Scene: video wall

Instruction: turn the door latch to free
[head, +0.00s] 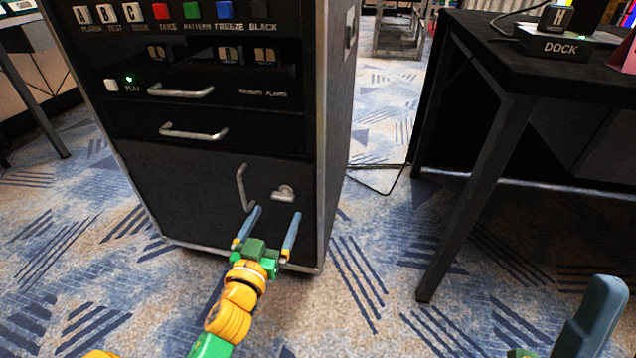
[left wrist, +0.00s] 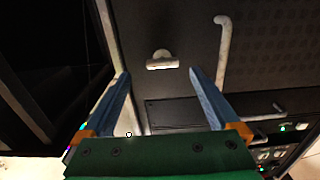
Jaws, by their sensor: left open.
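The door latch (head: 284,192) is a small pale metal knob with a short bar, on the dark lower door (head: 190,195) of the black rack. The bar looks about level. My left gripper (head: 277,211) is open and empty, its two blue fingers pointing at the door just below the latch. In the left wrist view the latch (left wrist: 162,60) shows just beyond the gap between the fingertips (left wrist: 159,72), and neither finger visibly touches it. My right gripper (head: 595,315) shows only partly at the lower right corner, and its opening is cut off.
A vertical door handle (head: 243,187) stands left of the latch, near the left finger. Drawer handles (head: 193,133) stick out above. A black table (head: 490,75) with a dock (head: 562,46) stands to the right. Carpeted floor between rack and table is clear except for a thin cable.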

